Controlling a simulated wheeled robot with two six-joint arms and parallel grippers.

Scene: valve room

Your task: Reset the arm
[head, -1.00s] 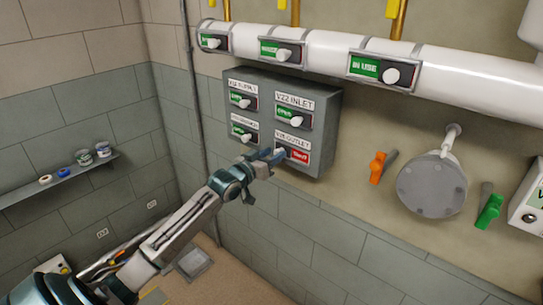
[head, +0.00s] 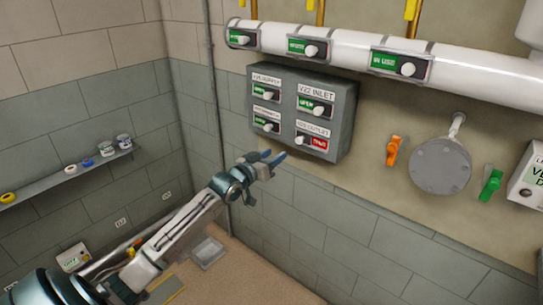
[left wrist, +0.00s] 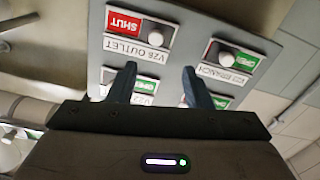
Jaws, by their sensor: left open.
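My left gripper (head: 275,157) is open and empty, just below and in front of the lower edge of the grey switch panel (head: 345,110). Its two blue fingers stand apart in the left wrist view (left wrist: 160,75). The V26 OUTLET switch (head: 312,141) shows red SHUT, with its white knob at the left; it also shows upside down in the left wrist view (left wrist: 140,37). The V22 INLET switch (head: 318,106) and the two left switches, upper (head: 265,93) and lower (head: 266,125), show green OPEN. My right gripper does not show.
A white pipe (head: 480,77) with several green-labelled switches runs above the panel. An orange lever (head: 393,150), a round grey flange (head: 440,165) and a green lever (head: 490,185) are to the right. A shelf (head: 65,178) with tins and tape rolls is at left.

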